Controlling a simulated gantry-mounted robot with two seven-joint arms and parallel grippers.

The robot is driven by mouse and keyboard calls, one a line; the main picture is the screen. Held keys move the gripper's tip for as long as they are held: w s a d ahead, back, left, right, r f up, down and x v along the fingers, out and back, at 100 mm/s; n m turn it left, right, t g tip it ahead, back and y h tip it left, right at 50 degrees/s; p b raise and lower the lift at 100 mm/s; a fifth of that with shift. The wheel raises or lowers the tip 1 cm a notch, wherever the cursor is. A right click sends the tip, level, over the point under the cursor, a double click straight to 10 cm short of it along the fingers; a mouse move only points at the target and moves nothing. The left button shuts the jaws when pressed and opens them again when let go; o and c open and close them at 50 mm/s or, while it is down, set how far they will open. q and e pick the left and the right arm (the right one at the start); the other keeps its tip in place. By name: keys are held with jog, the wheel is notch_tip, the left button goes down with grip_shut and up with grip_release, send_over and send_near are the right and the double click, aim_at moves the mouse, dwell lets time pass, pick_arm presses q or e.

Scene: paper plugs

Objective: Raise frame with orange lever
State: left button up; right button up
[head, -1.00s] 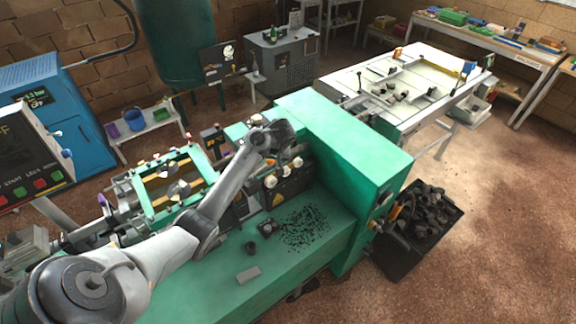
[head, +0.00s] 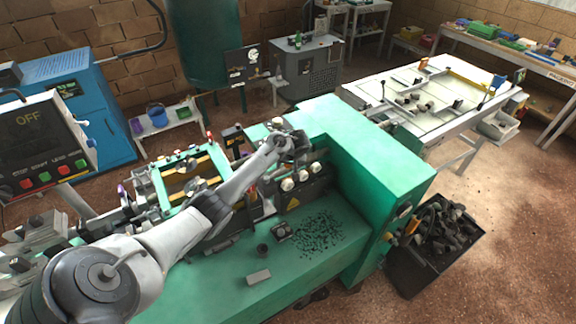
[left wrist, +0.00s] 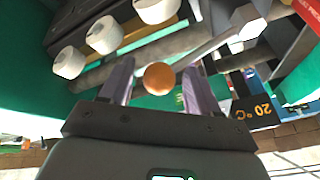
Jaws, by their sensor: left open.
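In the left wrist view an orange ball knob (left wrist: 158,78), the end of a lever seen nearly end-on, sits between the two purple fingers of my left gripper (left wrist: 157,88). The fingers are apart, with a gap visible on each side of the knob. In the head view my left gripper (head: 288,146) is behind the white knobs of the green machine, and my own arm hides the orange knob there. A green frame with yellow bars (head: 171,188) lies left of my arm; I cannot tell whether the lever belongs to it. My right gripper is not in view.
White knobs (left wrist: 104,35) sit close beside the left finger. A dark box with a 20°C label (left wrist: 258,110) is close on the other side. The green machine housing (head: 375,150) rises right of the gripper. Black crumbs (head: 316,232) and a grey block (head: 258,277) lie on its bed.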

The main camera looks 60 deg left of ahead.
pick_arm(q)
jog(key=shift+a+f, duration=0.15)
jog(key=shift+f, duration=0.05)
jog(key=shift+c, duration=0.4)
grip_shut()
